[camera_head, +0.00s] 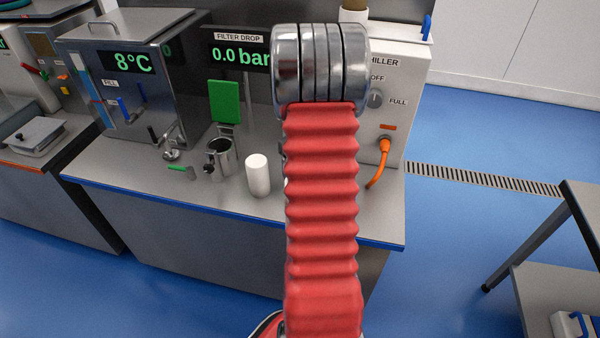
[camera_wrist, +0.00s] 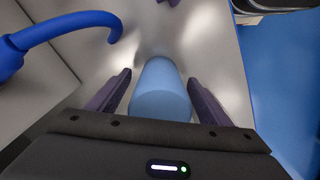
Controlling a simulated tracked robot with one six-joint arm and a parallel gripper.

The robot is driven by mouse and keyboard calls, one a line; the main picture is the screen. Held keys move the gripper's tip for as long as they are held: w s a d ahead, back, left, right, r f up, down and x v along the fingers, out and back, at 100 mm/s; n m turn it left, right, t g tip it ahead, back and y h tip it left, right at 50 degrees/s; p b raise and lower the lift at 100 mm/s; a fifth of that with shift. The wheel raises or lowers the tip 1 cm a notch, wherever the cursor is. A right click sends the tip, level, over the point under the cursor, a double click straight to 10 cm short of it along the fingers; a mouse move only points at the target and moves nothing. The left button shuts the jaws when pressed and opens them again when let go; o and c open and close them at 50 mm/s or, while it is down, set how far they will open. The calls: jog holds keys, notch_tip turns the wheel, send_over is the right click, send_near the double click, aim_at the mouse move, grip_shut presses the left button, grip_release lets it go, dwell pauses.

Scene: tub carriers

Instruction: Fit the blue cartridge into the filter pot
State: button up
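The blue cartridge (camera_wrist: 160,90), a smooth light-blue cylinder, stands between the fingers of my gripper (camera_wrist: 159,78) in the wrist view. The fingers are apart, one on each side. A gap shows at the left finger; whether the right one touches is unclear. The filter pot (camera_head: 224,160) looks to be the open steel cup on the counter in the head view. A white cylinder (camera_head: 258,175) stands upright just right of it. My red arm hides my gripper and the blue cartridge in the head view.
The steel counter (camera_head: 150,180) has a blue front edge. A green panel (camera_head: 224,102) stands behind the pot, and a green-handled part (camera_head: 181,168) lies left of it. The chiller (camera_head: 400,90) with an orange hose (camera_head: 382,165) stands right. A blue hose (camera_wrist: 70,25) curves at left in the wrist view.

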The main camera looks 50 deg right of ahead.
jog(key=c, duration=1.4)
jog(key=shift+r, duration=0.15)
notch_tip(320, 180, up, 10)
jog(key=shift+f, duration=0.1)
dwell(0.6)
jog(key=shift+s, duration=0.1)
